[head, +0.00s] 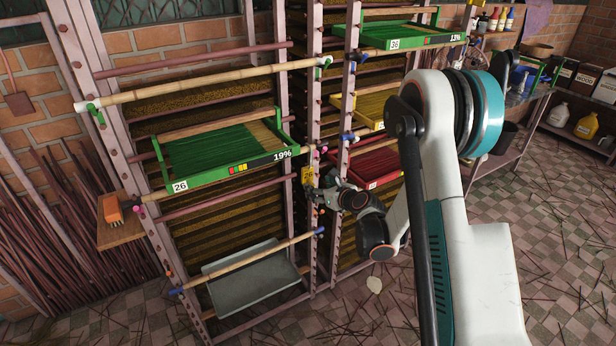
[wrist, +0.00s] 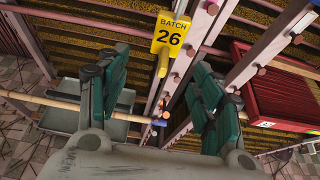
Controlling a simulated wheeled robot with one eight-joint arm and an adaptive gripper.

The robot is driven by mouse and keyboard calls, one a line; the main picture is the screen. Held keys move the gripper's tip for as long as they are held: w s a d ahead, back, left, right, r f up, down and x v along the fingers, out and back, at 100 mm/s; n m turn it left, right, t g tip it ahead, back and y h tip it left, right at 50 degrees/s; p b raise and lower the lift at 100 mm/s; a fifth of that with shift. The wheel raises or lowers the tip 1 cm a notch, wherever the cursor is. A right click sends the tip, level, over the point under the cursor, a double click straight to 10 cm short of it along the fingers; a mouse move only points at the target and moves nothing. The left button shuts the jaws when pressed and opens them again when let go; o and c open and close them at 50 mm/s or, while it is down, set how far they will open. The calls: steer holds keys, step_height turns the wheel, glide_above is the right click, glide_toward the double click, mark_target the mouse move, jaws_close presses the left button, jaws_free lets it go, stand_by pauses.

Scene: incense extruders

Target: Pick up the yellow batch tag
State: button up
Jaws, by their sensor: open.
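The yellow batch tag (wrist: 170,35), marked BATCH 26, hangs on a pinkish rack post in the wrist view, with a yellow stem below its plate. It is also small in the head view (head: 307,175), at the middle post. My gripper (wrist: 158,80) is open, with one teal finger on each side. The tag shows between and beyond the fingertips, and nothing is held. In the head view my gripper (head: 318,193) is just below and right of the tag. I cannot tell the exact gap between them.
A green tray (head: 220,175) marked 26 sits left of the post. A red tray (head: 378,168) and a yellow tray (head: 372,108) sit to the right. A bamboo pole (head: 255,257) crosses above a grey tray (head: 250,285) lower down. Sticks litter the tiled floor.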

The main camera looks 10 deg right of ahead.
mark_target(313, 183)
steer(key=x, duration=0.2)
steer(key=b+x, duration=0.1)
steer(key=x, duration=0.2)
steer(key=b+x, duration=0.1)
steer(key=x, duration=0.1)
steer(key=shift+w+d+f, duration=0.25)
steer(key=shift+d, duration=0.05)
steer(key=shift+r, duration=0.1)
steer(key=c, duration=1.1)
